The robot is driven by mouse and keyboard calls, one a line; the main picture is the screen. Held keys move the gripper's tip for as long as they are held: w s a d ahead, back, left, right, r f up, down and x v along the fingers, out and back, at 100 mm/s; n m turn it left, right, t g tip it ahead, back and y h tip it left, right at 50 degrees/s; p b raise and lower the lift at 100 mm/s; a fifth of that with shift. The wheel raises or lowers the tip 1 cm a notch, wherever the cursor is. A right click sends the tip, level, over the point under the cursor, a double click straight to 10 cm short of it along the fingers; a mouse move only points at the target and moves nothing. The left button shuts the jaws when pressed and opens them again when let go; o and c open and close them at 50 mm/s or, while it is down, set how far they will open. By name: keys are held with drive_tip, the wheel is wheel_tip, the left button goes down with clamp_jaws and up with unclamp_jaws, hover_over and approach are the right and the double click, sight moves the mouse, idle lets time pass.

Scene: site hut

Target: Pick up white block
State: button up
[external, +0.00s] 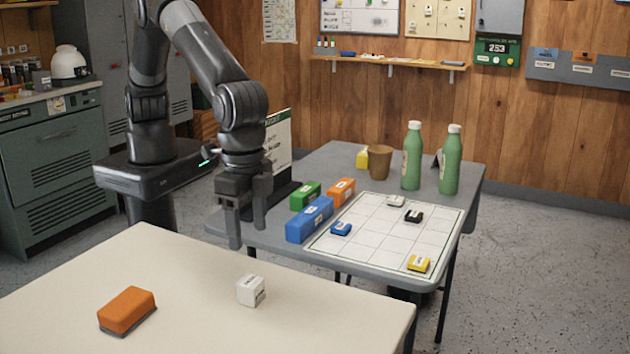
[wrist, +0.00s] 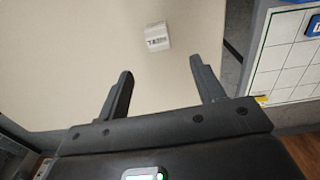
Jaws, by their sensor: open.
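The white block (external: 250,290) is a small cube with dark lettering. It sits on the cream table (external: 190,290) near its far edge, and nothing touches it. In the wrist view the white block (wrist: 157,36) lies beyond my fingertips, a little left of the midline between them. My gripper (external: 249,232) points down above the far edge of the cream table, behind the block and apart from it. In the wrist view my gripper (wrist: 160,75) has its two fingers spread wide with nothing between them.
An orange block with a grey base (external: 127,310) lies left of the white block. A grey table (external: 330,160) behind holds a gridded board (external: 385,230), a blue box (external: 309,220), green bottles (external: 412,158) and a brown cup (external: 380,162). The cream table around the white block is clear.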

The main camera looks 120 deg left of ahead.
sight(250, 281)
drive_tip(key=shift+d+f, duration=0.65)
drive_tip(key=shift+f, duration=0.65)
wheel_tip(250, 281, down, 5)
drive_tip(key=shift+f, duration=0.1)
drive_tip(key=f, duration=0.4)
drive_tip(key=shift+a+f, duration=0.4)
drive_tip(key=shift+c, duration=0.4)
drive_tip(key=c, duration=1)
drive_tip(key=shift+r, duration=0.1)
